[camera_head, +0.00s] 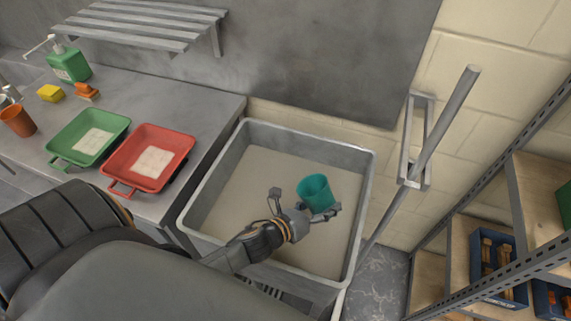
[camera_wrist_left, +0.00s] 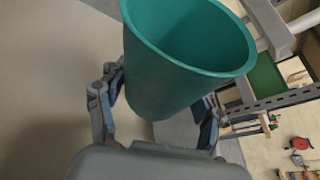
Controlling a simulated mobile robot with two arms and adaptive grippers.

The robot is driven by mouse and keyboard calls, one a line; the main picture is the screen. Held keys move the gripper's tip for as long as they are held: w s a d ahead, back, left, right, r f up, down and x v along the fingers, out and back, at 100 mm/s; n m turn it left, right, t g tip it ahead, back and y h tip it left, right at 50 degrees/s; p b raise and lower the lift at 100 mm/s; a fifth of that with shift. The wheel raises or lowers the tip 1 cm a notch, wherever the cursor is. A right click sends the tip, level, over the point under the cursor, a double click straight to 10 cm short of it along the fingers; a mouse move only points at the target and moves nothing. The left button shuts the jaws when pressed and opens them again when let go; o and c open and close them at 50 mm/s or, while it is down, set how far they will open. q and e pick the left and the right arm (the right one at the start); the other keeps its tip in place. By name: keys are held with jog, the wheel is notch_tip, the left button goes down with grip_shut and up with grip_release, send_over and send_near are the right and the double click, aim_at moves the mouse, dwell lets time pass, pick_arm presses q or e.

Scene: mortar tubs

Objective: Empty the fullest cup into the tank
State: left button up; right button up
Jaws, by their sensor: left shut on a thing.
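A teal cup (camera_head: 316,190) is held over the grey tank (camera_head: 364,200), on its right side. My left gripper (camera_head: 305,204) is shut on this cup. In the left wrist view the cup (camera_wrist_left: 165,75) sits between the two fingers of the gripper (camera_wrist_left: 155,112). The part of its inside that shows is bare teal; its bottom is hidden. Its mouth faces mostly up; I cannot tell its exact tilt. The tank has a smooth beige-grey surface inside. An orange-brown cup (camera_head: 18,121) stands at the counter's left edge; its contents cannot be made out. My right gripper is out of view.
The counter (camera_head: 215,108) holds a green tray (camera_head: 62,143), a red tray (camera_head: 183,152), a green pump bottle (camera_head: 70,66), a yellow sponge (camera_head: 51,93) and an orange-handled tool (camera_head: 86,90). A grey pole (camera_head: 440,130) rises right of the tank, near shelving (camera_head: 515,190).

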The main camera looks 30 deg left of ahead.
aim_at(327, 180)
pick_arm(q)
jog(key=shift+a+r+n+h, duration=0.3)
jog(key=shift+a+r+n, duration=0.05)
jog(key=shift+n, duration=0.05)
jog(key=shift+a+r+n+t+h+b, duration=0.1)
jog(key=shift+r+n+t+h+b, duration=0.3)
jog(key=shift+r+n+b, duration=0.25)
jog(key=shift+r+n+t+h+b, duration=0.4)
jog(key=shift+r+n+t+b, duration=0.15)
jog(key=shift+r+n, duration=0.75)
jog(key=shift+r+n+t+h+b, duration=0.3)
jog(key=shift+r+n+b, duration=0.4)
jog(key=shift+n, duration=0.25)
jog(key=shift+a+r+n+b, duration=0.4)
jog(key=shift+a+n+b, duration=0.05)
jog(key=shift+n, duration=0.05)
jog(key=shift+a+r+n+t+b, duration=0.2)
jog(key=shift+a+n+t+b, duration=0.05)
jog(key=shift+a+n+b, duration=0.05)
jog(key=shift+a+r+n+t, duration=0.2)
jog(key=shift+r+n+t, duration=0.3)
jog(key=shift+n, duration=0.4)
jog(key=shift+a+r+n, duration=0.2)
jog(key=shift+r+n, duration=0.15)
jog(key=shift+n, duration=0.15)
